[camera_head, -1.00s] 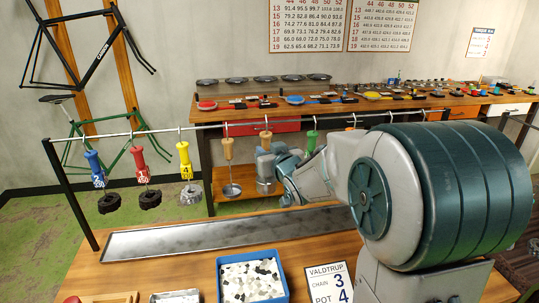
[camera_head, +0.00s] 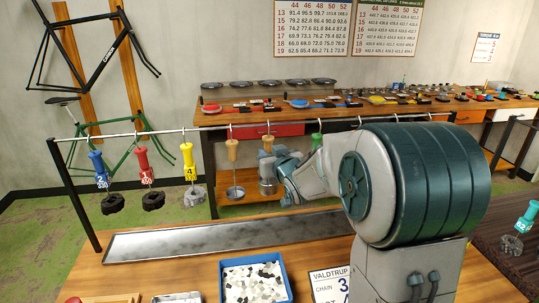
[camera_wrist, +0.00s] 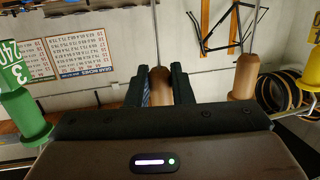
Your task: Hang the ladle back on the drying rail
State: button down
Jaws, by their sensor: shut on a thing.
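My gripper (camera_head: 268,160) is shut on the wooden handle of the ladle (camera_wrist: 160,88). The handle top (camera_head: 268,143) shows above my gripper, close under the drying rail (camera_head: 205,129). A hook shows above it at the rail, but I cannot tell whether it bears the ladle's weight. In the wrist view, which is upside down, a thin stem runs from the handle between my fingers. The bowl is hidden or merges with my gripper in the head view. A second wooden-handled ladle (camera_head: 232,151) hangs just to the left, its bowl low and apart from my gripper.
Blue (camera_head: 97,164), red (camera_head: 143,163) and yellow (camera_head: 188,160) handled tools hang farther left. A green handle (camera_head: 316,141) is close on the right, partly behind my arm. Below are a long metal tray (camera_head: 190,241) and a blue bin (camera_head: 286,270) of pellets.

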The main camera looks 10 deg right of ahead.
jog(key=c, duration=0.9)
grip_release()
jog(key=v, duration=1.1)
jog(key=shift+p, duration=0.35)
